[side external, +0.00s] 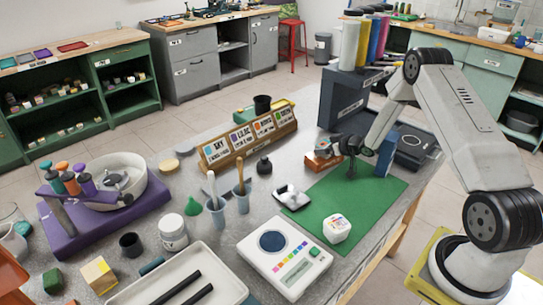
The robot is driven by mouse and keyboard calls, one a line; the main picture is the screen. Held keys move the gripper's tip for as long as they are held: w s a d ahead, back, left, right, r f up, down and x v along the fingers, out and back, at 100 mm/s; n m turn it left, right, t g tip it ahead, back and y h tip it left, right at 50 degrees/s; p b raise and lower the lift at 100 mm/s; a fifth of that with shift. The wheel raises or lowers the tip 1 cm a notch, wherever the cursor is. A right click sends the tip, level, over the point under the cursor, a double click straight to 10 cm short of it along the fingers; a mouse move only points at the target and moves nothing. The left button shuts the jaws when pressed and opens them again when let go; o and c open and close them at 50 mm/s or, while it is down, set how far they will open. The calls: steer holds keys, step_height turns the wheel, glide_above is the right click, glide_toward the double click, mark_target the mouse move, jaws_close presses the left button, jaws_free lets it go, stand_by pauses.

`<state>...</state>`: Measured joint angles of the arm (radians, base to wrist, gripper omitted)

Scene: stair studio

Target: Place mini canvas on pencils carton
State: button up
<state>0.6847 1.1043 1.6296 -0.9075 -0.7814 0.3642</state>
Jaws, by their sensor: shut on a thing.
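My gripper (351,168) points down over the far part of the green mat, close to the right end of an orange carton. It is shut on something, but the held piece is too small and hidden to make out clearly. The orange carton (320,163), which looks like the pencils carton, lies at the mat's far left edge with a pale patch on top. I cannot make out the mini canvas for certain. A blue upright block (387,156) stands just right of my gripper.
The green mat (377,205) is mostly bare. A dark rack with colored rolls (345,98) rises behind my gripper. A labeled wooden rack (247,142) stands left.

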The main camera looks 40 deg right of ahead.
steer(key=o, duration=1.2)
steer(key=shift+c, duration=0.2)
steer(key=shift+r, duration=0.15)
steer(key=shift+s+r, duration=0.3)
steer(key=shift+s, duration=0.25)
steer(key=v, duration=1)
steer(key=shift+s, duration=0.35)
steer(key=shift+r, duration=0.15)
